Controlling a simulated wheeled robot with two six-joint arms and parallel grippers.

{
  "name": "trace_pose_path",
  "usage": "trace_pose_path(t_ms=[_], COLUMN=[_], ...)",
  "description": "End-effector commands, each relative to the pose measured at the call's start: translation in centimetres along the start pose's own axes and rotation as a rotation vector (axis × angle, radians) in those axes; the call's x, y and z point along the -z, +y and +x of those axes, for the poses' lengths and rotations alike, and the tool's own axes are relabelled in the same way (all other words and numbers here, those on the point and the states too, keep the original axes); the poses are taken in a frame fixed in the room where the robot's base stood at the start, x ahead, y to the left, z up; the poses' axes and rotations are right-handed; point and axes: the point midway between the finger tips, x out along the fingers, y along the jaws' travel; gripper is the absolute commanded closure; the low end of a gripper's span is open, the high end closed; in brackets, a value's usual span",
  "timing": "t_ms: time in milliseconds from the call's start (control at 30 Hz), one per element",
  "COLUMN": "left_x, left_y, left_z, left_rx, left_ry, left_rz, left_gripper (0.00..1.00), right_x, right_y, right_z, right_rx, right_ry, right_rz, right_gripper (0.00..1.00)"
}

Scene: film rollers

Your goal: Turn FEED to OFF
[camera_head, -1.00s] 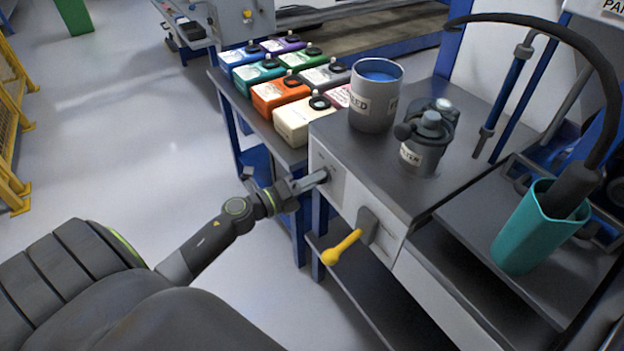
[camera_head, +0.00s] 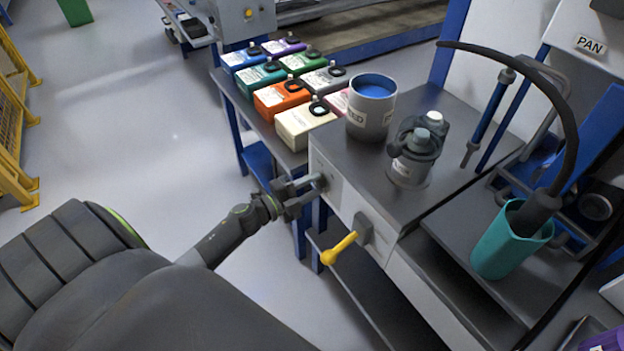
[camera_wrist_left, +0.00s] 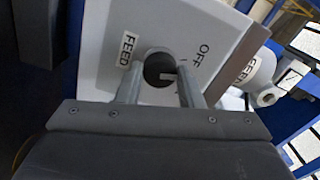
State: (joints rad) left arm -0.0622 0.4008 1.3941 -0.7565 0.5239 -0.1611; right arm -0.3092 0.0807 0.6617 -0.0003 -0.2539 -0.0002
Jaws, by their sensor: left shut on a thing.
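The FEED knob (camera_wrist_left: 156,66) is a dark round knob on the pale front panel (camera_wrist_left: 103,70) of the grey bench unit. In the left wrist view the FEED label (camera_wrist_left: 128,50) is left of it and the OFF label (camera_wrist_left: 203,49) right of it. A short pale mark on the knob lies on its right side; its exact setting is hard to tell. My left gripper (camera_wrist_left: 160,84) has one finger on each side of the knob and is shut on it. In the head view my left gripper (camera_head: 317,184) reaches the panel and hides most of the knob.
A yellow-handled lever (camera_head: 340,248) sits on the same panel, right of and below my left gripper. A labelled cup (camera_head: 372,116) and a filter pot (camera_head: 413,160) stand on top. Several coloured cartons (camera_head: 281,94) lie behind. A teal holder (camera_head: 510,242) is at right.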

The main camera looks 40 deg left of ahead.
Motion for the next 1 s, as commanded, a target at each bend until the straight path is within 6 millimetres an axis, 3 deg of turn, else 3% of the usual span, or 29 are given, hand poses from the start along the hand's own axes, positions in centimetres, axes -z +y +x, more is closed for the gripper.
trace_pose_path(t_ms=[400, 1000], left_x=[0.0, 0.0], left_y=[-0.1, 0.1], left_z=[0.0, -0.1], left_rx=[-0.001, -0.001], left_ry=[-0.001, -0.001], left_rz=[-0.209, -0.246], left_gripper=[0.89, 0.89], right_x=[-0.4, -0.3], right_y=[0.1, 0.1], right_z=[-1.9, -2.0], right_rx=[0.002, 0.002], right_ry=[0.002, 0.001], right_rz=[0.000, -0.001], right_gripper=[0.42, 0.42])
